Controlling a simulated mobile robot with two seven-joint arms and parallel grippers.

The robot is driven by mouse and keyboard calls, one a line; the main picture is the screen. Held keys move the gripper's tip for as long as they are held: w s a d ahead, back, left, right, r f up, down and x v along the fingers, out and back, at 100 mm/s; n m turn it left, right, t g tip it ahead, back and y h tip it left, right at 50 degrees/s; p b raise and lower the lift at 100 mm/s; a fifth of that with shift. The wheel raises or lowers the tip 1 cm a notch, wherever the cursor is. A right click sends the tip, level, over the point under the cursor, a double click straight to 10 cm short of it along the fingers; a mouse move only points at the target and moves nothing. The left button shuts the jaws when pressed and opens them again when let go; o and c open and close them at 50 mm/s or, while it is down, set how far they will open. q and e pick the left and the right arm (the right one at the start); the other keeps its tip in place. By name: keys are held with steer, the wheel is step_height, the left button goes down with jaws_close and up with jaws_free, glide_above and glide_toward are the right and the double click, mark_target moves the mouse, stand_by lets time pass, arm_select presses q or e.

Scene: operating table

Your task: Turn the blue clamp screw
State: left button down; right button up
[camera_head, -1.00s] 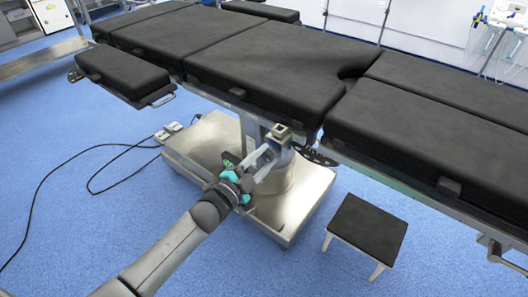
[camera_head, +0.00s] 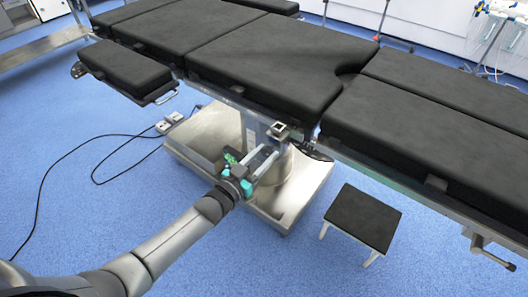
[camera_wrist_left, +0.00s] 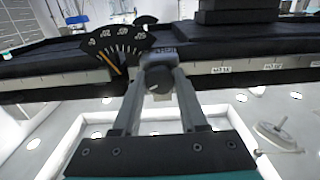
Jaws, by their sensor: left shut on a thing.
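A metal clamp (camera_head: 278,131) with a square opening hangs at the near side rail of the operating table (camera_head: 265,62). My left gripper (camera_head: 273,152) reaches in from the lower left, its fingertips just below the clamp. In the left wrist view, the fingers (camera_wrist_left: 161,75) are shut on a knob-like clamp screw (camera_wrist_left: 158,84), one finger on each side. The screw looks grey here; no blue shows on it. A black fan-shaped dial (camera_wrist_left: 116,45) with a yellow pointer stands left of the screw. My right gripper is not in view.
The metal table base (camera_head: 205,140) stands below the clamp. A black-topped step stool (camera_head: 362,217) is at the right on the blue floor. A foot pedal (camera_head: 168,122) with a black cable lies at the left. A crank handle (camera_head: 490,247) sticks out at the right.

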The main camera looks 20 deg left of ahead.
arm_select(q)
steer(key=n, duration=0.3)
steer(key=shift+n, duration=0.4)
steer(key=n, duration=0.3)
steer(key=shift+n, duration=0.3)
steer(key=n, duration=0.4)
steer(key=shift+n, duration=0.7)
steer(key=shift+c, duration=2.2)
jaws_free()
